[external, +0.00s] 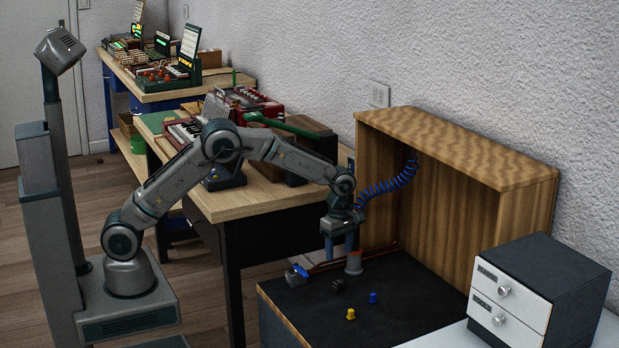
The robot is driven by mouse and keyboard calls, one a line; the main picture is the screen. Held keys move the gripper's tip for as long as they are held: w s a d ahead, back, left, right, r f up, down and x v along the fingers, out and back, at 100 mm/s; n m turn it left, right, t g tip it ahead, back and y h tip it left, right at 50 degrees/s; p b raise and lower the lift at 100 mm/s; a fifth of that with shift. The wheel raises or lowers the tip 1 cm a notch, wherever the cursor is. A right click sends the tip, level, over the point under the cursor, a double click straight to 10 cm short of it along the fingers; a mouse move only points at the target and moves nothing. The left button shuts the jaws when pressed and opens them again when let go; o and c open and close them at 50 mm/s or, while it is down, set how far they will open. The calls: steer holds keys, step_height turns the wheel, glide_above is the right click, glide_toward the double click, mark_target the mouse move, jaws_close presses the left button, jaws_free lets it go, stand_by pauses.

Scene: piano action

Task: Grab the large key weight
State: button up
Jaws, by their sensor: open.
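Several small pieces lie on the dark worktop (405,305) and I cannot tell for sure which is the large key weight. They are a black piece (339,286), a yellow piece (350,314) and a blue piece (373,298). My gripper (339,252) points down above the back of the worktop, with its blue fingers apart and nothing seen between them. A grey cylinder (354,264) with a brownish rim stands just right of and below the fingers. The black piece is below the gripper, nearer the camera.
A blue and grey tool-like object (297,274) sits at the worktop's left edge. A wooden hood (455,150) encloses the back and right, with a coiled blue hose (388,186). The worktop's middle is mostly clear.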

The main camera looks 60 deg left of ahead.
mark_target(339, 281)
step_height(339, 281, down, 12)
steer(key=b, duration=0.2)
steer(key=shift+w+a+b, duration=0.1)
steer(key=shift+w+b, duration=0.05)
steer(key=shift+b, duration=0.25)
steer(key=c, duration=1.2)
